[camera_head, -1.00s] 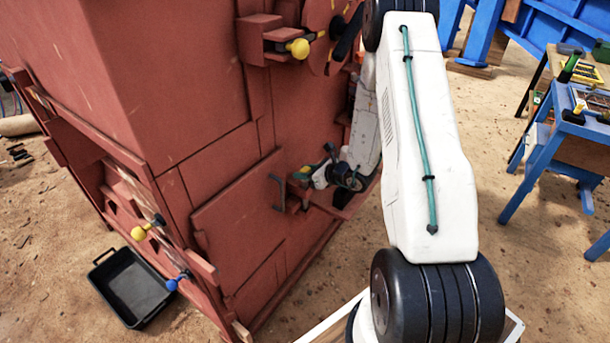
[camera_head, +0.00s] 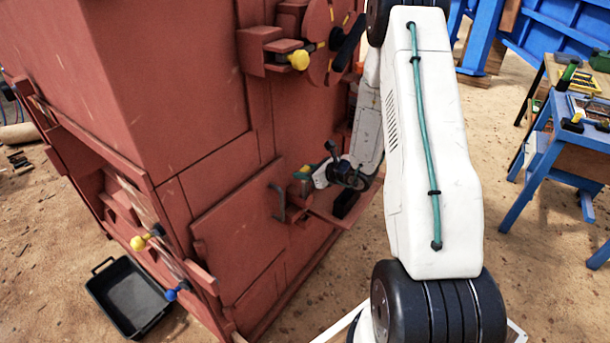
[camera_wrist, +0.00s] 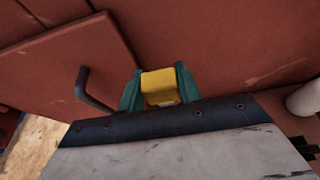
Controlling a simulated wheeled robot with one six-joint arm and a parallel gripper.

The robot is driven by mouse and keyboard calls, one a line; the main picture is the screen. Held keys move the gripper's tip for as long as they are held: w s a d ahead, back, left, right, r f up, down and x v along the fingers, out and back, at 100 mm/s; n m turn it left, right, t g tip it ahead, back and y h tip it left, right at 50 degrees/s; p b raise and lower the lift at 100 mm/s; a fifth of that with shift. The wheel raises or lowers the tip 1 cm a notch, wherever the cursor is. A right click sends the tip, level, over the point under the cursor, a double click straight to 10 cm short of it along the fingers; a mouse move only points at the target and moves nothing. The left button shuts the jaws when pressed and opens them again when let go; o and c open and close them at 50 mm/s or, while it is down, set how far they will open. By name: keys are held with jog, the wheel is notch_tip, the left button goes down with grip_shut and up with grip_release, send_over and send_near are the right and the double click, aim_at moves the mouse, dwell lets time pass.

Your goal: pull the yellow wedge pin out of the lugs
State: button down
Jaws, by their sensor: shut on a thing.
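The yellow wedge pin (camera_wrist: 158,83) shows as a yellow block between the two teal fingertips of my gripper (camera_wrist: 159,90) in the wrist view. My gripper is shut on it. In the head view my gripper (camera_head: 304,173) is at the red crusher's side, right of a dark bent handle. A small red lug (camera_head: 298,190) shows just below the fingertips there. The pin's lower part is hidden by the fingers and wrist, so I cannot tell how deep it sits in the lugs.
The dark handle (camera_wrist: 92,90) stands on a red door panel left of my gripper. A red ledge (camera_head: 325,206) with a black block (camera_head: 346,203) is below my wrist. A black tray (camera_head: 128,297) lies on the ground at left. Blue-legged tables (camera_head: 545,150) stand at right.

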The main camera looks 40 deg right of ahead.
jog(key=shift+r, duration=4.4)
jog(key=s+d+r, duration=0.1)
jog(key=s+d, duration=0.3)
jog(key=s, duration=0.7)
jog(key=shift+s, duration=0.2)
